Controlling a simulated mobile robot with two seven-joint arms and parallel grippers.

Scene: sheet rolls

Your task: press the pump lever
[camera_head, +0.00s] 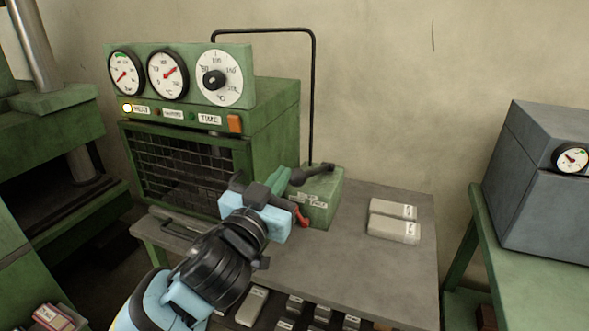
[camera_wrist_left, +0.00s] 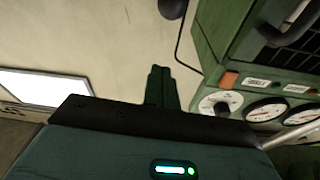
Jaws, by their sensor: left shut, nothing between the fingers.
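The pump is a green box (camera_head: 322,205) with a label, standing on the grey table right of the green oven. Its dark lever (camera_head: 312,173) lies across the top, with a round knob at the left end. What looks like this knob (camera_wrist_left: 172,8) shows at the top edge of the left wrist view, apart from the fingertips. A red handle (camera_head: 301,217) sits low at the pump's front left. My left gripper (camera_head: 279,180) is shut and empty, just left of the knob in the head view. Its green fingers (camera_wrist_left: 161,86) are together in the wrist view. My right gripper is not in view.
The green oven (camera_head: 270,120) with dials and a barred door stands at the left. A thin black pipe (camera_head: 312,90) rises behind the pump. Two pale blocks (camera_head: 393,229) lie on the table (camera_head: 350,265) at right. A grey box (camera_head: 540,190) stands on another bench.

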